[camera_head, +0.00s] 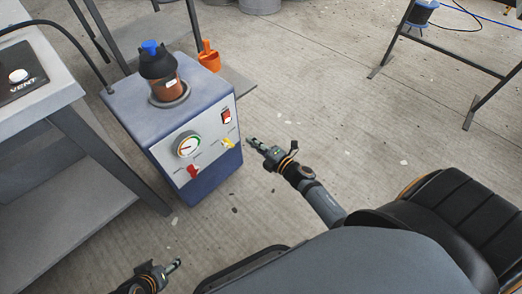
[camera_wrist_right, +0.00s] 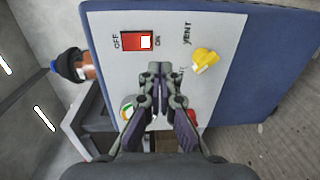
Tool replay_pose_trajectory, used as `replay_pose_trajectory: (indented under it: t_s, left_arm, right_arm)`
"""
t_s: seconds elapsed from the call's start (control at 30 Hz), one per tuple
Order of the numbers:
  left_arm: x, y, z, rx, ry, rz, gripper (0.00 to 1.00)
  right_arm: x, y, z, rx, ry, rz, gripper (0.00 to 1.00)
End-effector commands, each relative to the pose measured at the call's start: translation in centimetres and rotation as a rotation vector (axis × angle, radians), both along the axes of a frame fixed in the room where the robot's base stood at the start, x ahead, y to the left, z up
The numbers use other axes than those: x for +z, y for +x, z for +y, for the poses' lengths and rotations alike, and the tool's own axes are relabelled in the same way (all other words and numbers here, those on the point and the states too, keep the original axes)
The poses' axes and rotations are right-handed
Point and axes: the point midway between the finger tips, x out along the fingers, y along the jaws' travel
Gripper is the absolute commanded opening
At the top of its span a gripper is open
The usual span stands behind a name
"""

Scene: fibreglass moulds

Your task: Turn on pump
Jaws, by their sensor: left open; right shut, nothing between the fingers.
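The pump (camera_head: 135,108) is a blue-grey box with a white front panel. The panel carries a red rocker switch (camera_head: 227,117), a round gauge (camera_head: 187,144), a yellow valve knob (camera_head: 229,143) and a red valve knob (camera_head: 193,171). My right gripper (camera_head: 252,142) is shut and empty, in front of the panel's right side and apart from it. In the right wrist view, the shut fingertips (camera_wrist_right: 161,67) appear just below the switch (camera_wrist_right: 137,41), which is marked OFF and ON. Its position is unclear. My left gripper (camera_head: 175,265) is open and empty near the lower edge.
A dark container with a blue cap (camera_head: 150,47) stands on the pump. An orange scoop (camera_head: 209,56) is behind it. The concrete floor right of the pump is clear up to a metal-framed stand (camera_head: 450,67).

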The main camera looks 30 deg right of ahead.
Motion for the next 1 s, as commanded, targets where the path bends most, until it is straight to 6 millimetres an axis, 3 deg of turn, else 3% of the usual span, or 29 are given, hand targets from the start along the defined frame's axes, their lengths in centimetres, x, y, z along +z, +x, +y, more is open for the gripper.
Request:
replay_pose_trajectory:
  t_s: [0.1, 0.3, 0.53, 0.87, 1.0]
  left_arm:
    - [0.4, 1.2, -0.1, 0.002, -0.004, -0.037, 0.6]
    - [0.4, 1.2, -0.1, 0.003, -0.007, -0.046, 0.6]
    - [0.0, 0.4, -0.2, 0.004, -0.009, -0.029, 0.6]
    - [0.0, 0.6, -0.2, 0.006, -0.009, -0.032, 0.6]
    - [0.1, 0.7, -0.1, 0.005, -0.008, -0.035, 0.6]
  right_arm:
    - [-0.4, -2.0, -0.7, 0.002, -0.001, 0.002, 0.0]
    - [-0.4, -3.4, -1.2, 0.001, -0.001, -0.001, 0.0]
    - [-0.4, -3.5, -1.3, 0.0, 0.0, -0.001, 0.0]
    - [-0.4, -3.5, -1.3, -0.001, 0.002, 0.0, 0.0]
    - [-0.6, -3.8, -2.6, -0.124, 0.124, 0.078, 0.0]
